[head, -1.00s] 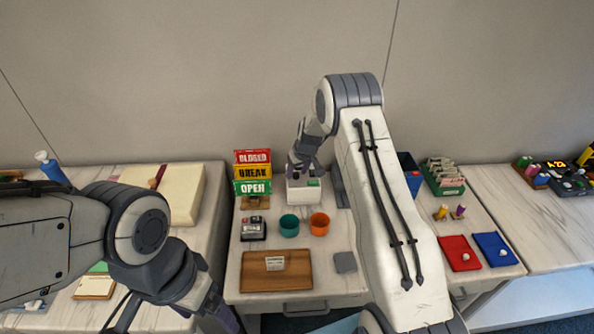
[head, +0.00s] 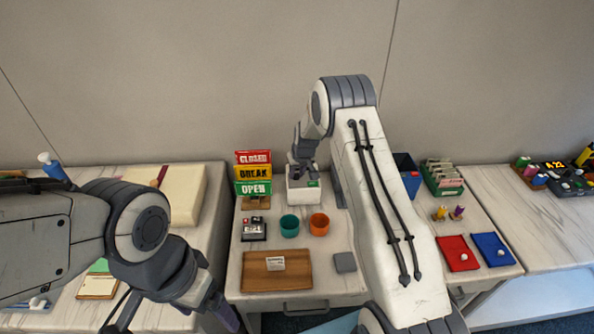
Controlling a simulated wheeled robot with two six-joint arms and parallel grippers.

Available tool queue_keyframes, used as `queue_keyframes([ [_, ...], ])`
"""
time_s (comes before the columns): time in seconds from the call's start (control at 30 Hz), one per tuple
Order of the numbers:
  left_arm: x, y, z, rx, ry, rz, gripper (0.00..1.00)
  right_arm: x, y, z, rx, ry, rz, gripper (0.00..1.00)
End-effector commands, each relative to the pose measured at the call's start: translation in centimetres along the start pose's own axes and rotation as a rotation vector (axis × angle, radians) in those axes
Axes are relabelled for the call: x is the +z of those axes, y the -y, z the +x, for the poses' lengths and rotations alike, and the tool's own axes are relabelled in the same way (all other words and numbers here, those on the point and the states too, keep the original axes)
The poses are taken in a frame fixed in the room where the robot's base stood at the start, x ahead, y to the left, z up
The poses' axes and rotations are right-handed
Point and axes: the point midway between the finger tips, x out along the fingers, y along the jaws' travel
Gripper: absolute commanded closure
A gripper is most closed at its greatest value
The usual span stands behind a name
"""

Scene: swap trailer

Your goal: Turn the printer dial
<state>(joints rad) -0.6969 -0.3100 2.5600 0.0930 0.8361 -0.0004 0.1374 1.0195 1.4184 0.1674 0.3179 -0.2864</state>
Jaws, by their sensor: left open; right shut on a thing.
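The printer (head: 303,193) is a small white box with a green patch on its front right, at the back of the middle table. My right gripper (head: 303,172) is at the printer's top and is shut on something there. It covers that spot, so the dial itself is hidden. My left gripper (head: 228,318) hangs low at the front left, open, in front of the middle table's edge and away from the printer.
Stacked signs (head: 253,173) stand left of the printer. A teal cup (head: 289,226) and an orange cup (head: 319,224) stand in front of it. A wooden board (head: 262,272) and a grey block (head: 345,262) lie nearer the front edge. A blue bin (head: 407,174) stands to the right.

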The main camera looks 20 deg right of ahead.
Motion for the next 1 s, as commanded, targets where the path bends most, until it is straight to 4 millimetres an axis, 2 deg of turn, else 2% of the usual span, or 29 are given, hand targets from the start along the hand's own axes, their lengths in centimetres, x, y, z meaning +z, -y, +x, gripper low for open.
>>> queue_keyframes([
  [0.1, 0.0, -0.1, -0.8, 0.0, 0.0, 0.0, 0.13, 0.0, 0.2, -0.2, 0.029, 0.002, 0.067, 1.0],
  [0.23, 0.0, 0.0, -0.1, 0.0, 0.0, 0.0, 0.13, 0.1, 0.3, 0.2, 0.069, 0.0, 0.16, 1.0],
  [0.7, 0.4, 0.6, 7.7, 0.0, 0.0, 0.0, 0.13, 0.0, 0.5, 0.7, 0.214, -0.005, 0.515, 1.0],
  [1.0, 0.5, 0.7, 9.8, 0.0, 0.0, 0.0, 0.13, -0.2, 0.6, 0.3, 0.271, -0.003, 0.654, 1.0],
])
